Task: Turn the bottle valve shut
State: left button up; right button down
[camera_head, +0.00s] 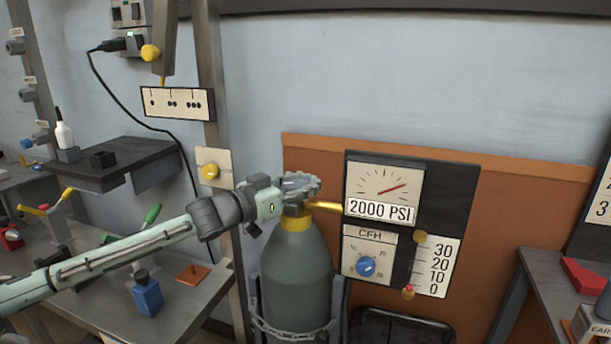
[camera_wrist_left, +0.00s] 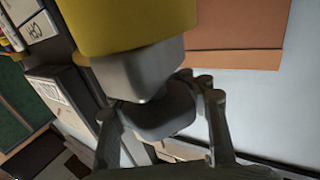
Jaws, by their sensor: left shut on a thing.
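The grey-green gas bottle (camera_head: 297,268) stands upright with a yellow collar (camera_head: 305,222) at its neck. Its grey valve (camera_head: 293,209) is at the top, mostly covered by my left gripper (camera_head: 300,186). My left gripper is shut on the valve. In the left wrist view the yellow collar (camera_wrist_left: 140,22) and the grey valve body (camera_wrist_left: 135,78) fill the upper middle, close to the fingers (camera_wrist_left: 165,115). The pressure gauge (camera_head: 384,183) has a red needle pointing up right and reads 2000 PSI. My right gripper is not in view.
A brass pipe (camera_head: 326,206) runs from the valve to the gauge panel. A CFH dial (camera_head: 366,265) and a flow scale (camera_head: 437,268) sit below the gauge. A chain (camera_head: 290,332) circles the bottle.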

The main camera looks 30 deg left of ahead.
aim_at(313, 205)
pick_arm(q)
jog(key=m+g+h, duration=0.1)
jog(key=m+h, duration=0.1)
jog(key=d+m+g+h, duration=0.1)
jog(key=h, duration=0.2)
jog(key=shift+s+r+m+g, duration=0.2)
jog(key=shift+m+g, duration=0.1)
jog(key=shift+m, duration=0.1)
jog(key=m+g+h, duration=0.2)
jog(key=g+h, duration=0.1)
jog(key=s+d+m+g+h, duration=0.1)
jog(key=m, duration=0.1)
jog(key=shift+f+h, duration=0.2)
jog(key=shift+h, duration=0.2)
jog(key=shift+s+d+m+g+h, duration=0.1)
jog(key=shift+s+m+g+h, duration=0.1)
jog(key=shift+m+g+h, duration=0.55)
jog(key=shift+s+d+m+g+h, duration=0.15)
jog(key=shift+m+g, duration=0.3)
jog(key=shift+g, duration=0.65)
jog(key=shift+s+d+m+g+h, duration=0.1)
jog(key=shift+s+m+g+h, duration=0.15)
jog(key=shift+m+g, duration=0.55)
jog(key=shift+f+g, duration=0.1)
jog(key=shift+g, duration=0.15)
jog(key=o, duration=1.4)
jog(key=v, duration=0.7)
jog(key=shift+a, duration=0.3)
